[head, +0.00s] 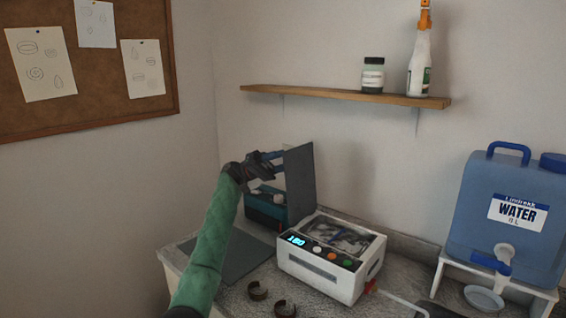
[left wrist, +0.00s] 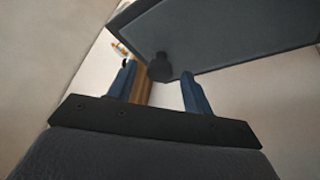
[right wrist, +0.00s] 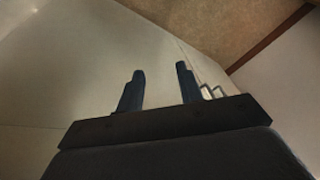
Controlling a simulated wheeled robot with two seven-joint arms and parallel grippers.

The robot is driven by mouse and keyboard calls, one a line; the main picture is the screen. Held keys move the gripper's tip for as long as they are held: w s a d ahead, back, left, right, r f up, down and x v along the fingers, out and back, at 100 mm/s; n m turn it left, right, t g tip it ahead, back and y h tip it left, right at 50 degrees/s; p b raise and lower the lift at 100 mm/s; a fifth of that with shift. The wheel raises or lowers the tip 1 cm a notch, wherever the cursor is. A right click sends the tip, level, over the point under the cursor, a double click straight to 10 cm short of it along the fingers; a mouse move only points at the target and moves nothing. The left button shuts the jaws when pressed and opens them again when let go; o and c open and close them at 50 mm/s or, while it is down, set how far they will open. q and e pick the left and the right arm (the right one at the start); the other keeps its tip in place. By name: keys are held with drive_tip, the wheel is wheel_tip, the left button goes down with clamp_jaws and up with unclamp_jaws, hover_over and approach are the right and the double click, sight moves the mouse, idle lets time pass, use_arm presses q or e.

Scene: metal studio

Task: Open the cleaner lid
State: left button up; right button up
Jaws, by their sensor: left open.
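The white cleaner (head: 318,272) has a lit display and coloured buttons on its front. Metal pieces show at its top; I cannot tell whether a clear cover lies over them. Left of it stands a teal box (head: 265,208) with a dark grey panel (head: 300,180) upright above it. I cannot tell which unit the panel belongs to. My left gripper (head: 268,162) is open beside the panel. In the left wrist view the panel (left wrist: 225,38) bears a black knob (left wrist: 160,67), seen between the fingers; contact is unclear. My right gripper (right wrist: 160,75) is open and empty, outside the head view.
A grey mat (head: 235,258) lies left of the cleaner. Two dark rings (head: 258,291) lie in front. A blue water container (head: 508,225) stands on a white stand at right. A wall shelf (head: 345,96) holds a jar and spray bottle.

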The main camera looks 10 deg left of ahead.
use_arm(q)
drive_tip(key=b+v, duration=0.2)
drive_tip(key=v, duration=0.5)
drive_tip(key=shift+a, duration=0.2)
use_arm(e)
drive_tip(key=shift+t+y, duration=0.4)
drive_tip(key=a+f, duration=0.1)
drive_tip(key=f, duration=0.1)
drive_tip(key=w+a+f, duration=0.1)
drive_tip(key=a+f, duration=0.1)
drive_tip(key=shift+a, duration=0.15)
use_arm(q)
drive_tip(key=shift+f, duration=0.15)
